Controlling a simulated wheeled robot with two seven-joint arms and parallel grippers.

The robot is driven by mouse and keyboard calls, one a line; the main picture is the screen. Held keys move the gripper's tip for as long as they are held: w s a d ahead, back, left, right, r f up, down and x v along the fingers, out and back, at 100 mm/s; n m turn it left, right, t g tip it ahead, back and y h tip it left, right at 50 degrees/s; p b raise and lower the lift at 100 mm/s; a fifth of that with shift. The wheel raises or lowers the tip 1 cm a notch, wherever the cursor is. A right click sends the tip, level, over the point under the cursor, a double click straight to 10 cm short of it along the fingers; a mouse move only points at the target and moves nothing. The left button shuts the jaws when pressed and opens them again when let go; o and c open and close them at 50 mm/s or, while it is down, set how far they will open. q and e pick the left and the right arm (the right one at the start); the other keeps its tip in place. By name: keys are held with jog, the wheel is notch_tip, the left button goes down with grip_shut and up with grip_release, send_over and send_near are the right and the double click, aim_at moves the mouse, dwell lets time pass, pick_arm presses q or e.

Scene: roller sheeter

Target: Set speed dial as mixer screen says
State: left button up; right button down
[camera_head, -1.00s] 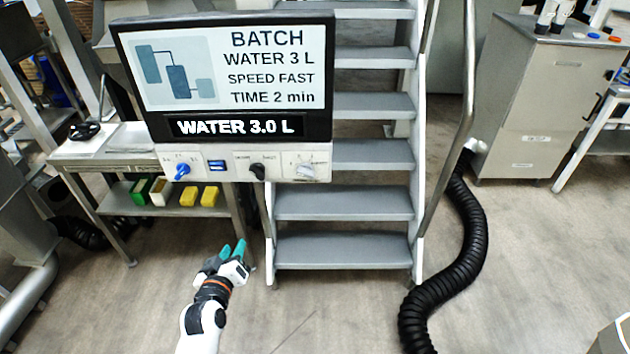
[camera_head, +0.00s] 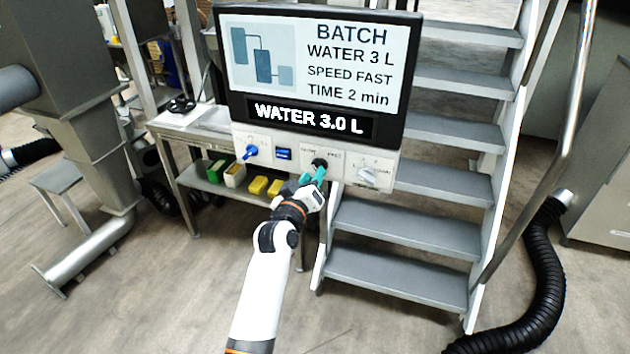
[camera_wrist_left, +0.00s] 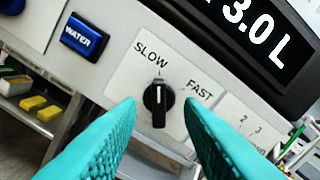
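The mixer screen (camera_head: 314,65) reads BATCH, WATER 3 L, SPEED FAST, TIME 2 min, with WATER 3.0 L on the strip below. The black speed dial (camera_wrist_left: 158,103) is on the panel under it, between the labels SLOW and FAST. Its white line points up in the left wrist view, toward the SLOW side. My left gripper (camera_head: 312,176) is at the dial, partly covering it in the head view. In the left wrist view its teal fingers are open, one each side of the dial, with gaps between. My right gripper is not in view.
The panel (camera_head: 292,147) also has a blue knob (camera_head: 250,152), a blue WATER button (camera_head: 283,154) and a white numbered dial (camera_head: 367,175). Grey steps (camera_head: 430,183) stand behind it. A black hose (camera_head: 545,270) lies on the floor at right.

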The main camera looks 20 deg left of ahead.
pick_arm(q)
jog(key=shift+w+b, duration=0.35)
jog(key=shift+w, duration=0.85)
jog(key=shift+c, duration=0.4)
grip_shut()
